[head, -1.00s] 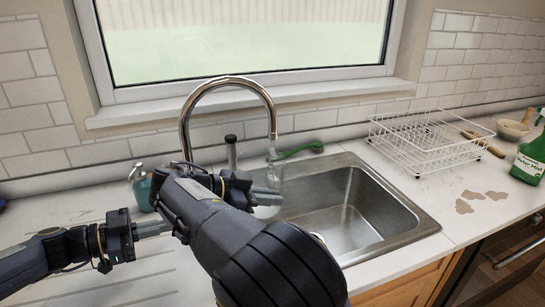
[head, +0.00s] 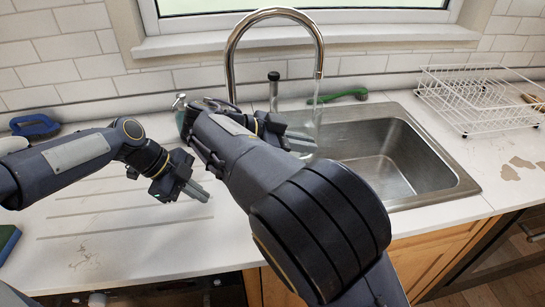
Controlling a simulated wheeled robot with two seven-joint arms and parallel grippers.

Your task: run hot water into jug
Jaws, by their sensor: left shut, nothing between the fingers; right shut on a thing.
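The curved chrome tap (head: 240,50) stands behind the steel sink (head: 425,165). A thin, clear stream of water (head: 317,100) falls from its spout. My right gripper (head: 283,139) is shut on a pale, see-through thing, probably the jug (head: 303,143), under the spout over the sink's left edge. My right arm hides most of the jug, so its fill level cannot be seen. My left gripper (head: 203,193) is shut and empty, low over the counter to the left of my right arm, its fingers pointing down and right.
A green brush (head: 345,96) lies behind the sink. A white wire dish rack (head: 480,98) stands to the right. A blue object (head: 35,124) lies at the far left. The ribbed counter (head: 110,225) at left is mostly clear.

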